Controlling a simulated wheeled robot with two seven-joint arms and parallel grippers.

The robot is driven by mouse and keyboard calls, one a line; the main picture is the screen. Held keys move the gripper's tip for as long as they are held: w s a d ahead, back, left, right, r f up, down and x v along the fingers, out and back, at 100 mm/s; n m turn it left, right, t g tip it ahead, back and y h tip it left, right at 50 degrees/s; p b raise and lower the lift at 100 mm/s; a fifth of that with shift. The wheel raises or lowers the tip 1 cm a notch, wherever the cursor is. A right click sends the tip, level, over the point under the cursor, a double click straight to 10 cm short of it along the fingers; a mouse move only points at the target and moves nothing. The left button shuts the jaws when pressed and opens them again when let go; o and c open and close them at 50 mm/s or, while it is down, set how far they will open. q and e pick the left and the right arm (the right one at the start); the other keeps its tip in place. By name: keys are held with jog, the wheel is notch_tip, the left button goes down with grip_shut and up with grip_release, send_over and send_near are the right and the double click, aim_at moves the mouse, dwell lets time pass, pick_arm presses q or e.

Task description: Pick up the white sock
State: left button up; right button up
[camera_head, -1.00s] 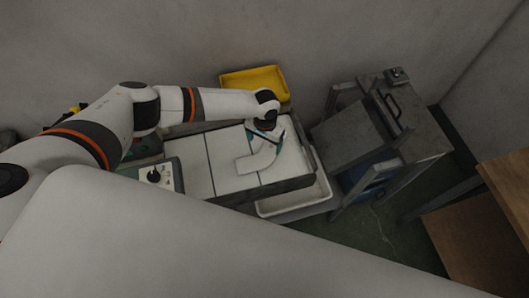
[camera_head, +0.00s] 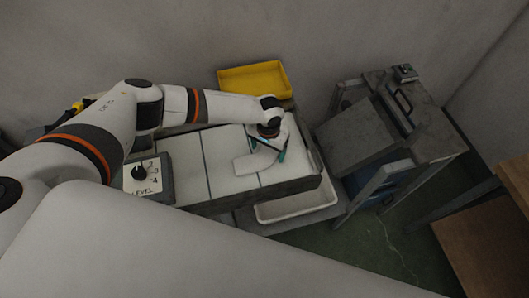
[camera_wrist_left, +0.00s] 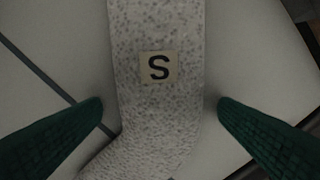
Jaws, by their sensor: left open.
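The white sock (camera_head: 256,163) lies flat on the pale paneled worktop near its right end. In the left wrist view the sock (camera_wrist_left: 160,112) is speckled grey-white, with a square tag marked "S", and bends to the lower left. My left gripper (camera_head: 266,152) is over the sock, pointing down. In the left wrist view its two green fingers (camera_wrist_left: 160,108) are apart, one on each side of the sock, with a gap of worktop on both sides. Nothing is held. My right gripper does not show.
The worktop (camera_head: 190,156) has a control box with a "LEVEL" dial (camera_head: 148,178) at its left. A yellow bin (camera_head: 254,79) stands behind, a white tray (camera_head: 297,206) in front below. A grey metal stand (camera_head: 361,138) is at the right.

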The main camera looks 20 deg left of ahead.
pick_arm(q)
jog(key=c, duration=1.1)
